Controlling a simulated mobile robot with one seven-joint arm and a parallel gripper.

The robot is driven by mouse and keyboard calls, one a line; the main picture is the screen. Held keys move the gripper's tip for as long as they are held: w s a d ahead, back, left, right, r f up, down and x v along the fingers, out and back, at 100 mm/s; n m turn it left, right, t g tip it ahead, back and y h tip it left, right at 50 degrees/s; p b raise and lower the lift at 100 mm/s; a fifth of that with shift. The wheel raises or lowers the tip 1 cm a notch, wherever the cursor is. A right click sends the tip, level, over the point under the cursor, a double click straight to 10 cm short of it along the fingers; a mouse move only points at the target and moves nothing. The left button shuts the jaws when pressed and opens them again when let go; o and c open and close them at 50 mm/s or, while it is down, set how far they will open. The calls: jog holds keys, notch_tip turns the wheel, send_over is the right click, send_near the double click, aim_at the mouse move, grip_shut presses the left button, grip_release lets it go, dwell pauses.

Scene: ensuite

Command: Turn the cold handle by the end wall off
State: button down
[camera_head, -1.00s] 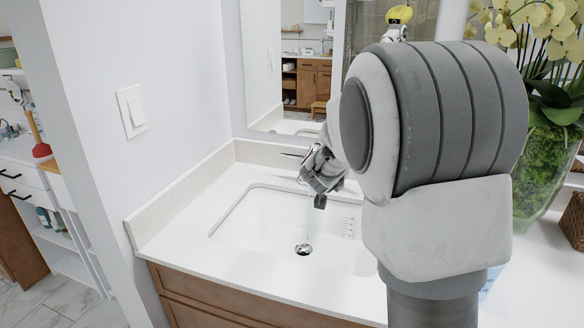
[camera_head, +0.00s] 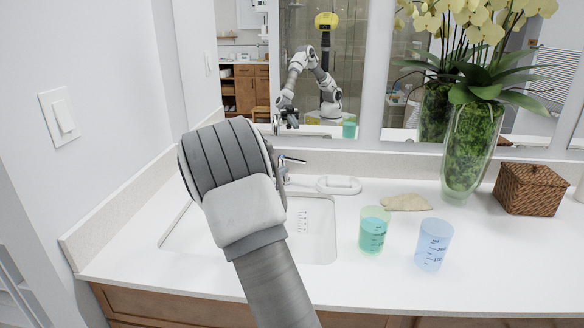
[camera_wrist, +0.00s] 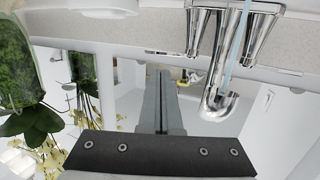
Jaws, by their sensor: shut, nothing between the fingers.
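The chrome faucet shows upside down in the wrist view, its hooked spout (camera_wrist: 222,104) right of my fingers and a thin stream of water (camera_wrist: 239,45) running from it. The handle on the end-wall side (camera_wrist: 263,35) is at the upper right, clear of my fingers. The other handle (camera_wrist: 197,32) is nearer, with a lever reaching left towards my fingertips; I cannot tell if they touch. My gripper (camera_wrist: 161,82) is shut and empty. In the head view my arm hides it and most of the faucet; one lever (camera_head: 292,160) shows.
The end wall (camera_head: 110,110) stands left of the sink (camera_head: 318,235). A green cup (camera_head: 373,231), a blue cup (camera_head: 433,246), a soap dish (camera_head: 339,185), a plant vase (camera_head: 468,150) and a wicker box (camera_head: 530,188) stand on the counter to the right. A mirror is behind.

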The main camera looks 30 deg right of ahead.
aim_at(298, 162)
jog(key=b+x, duration=0.1)
jog(key=x, duration=0.7)
jog(key=shift+w+d, duration=0.1)
jog(key=shift+d, duration=0.1)
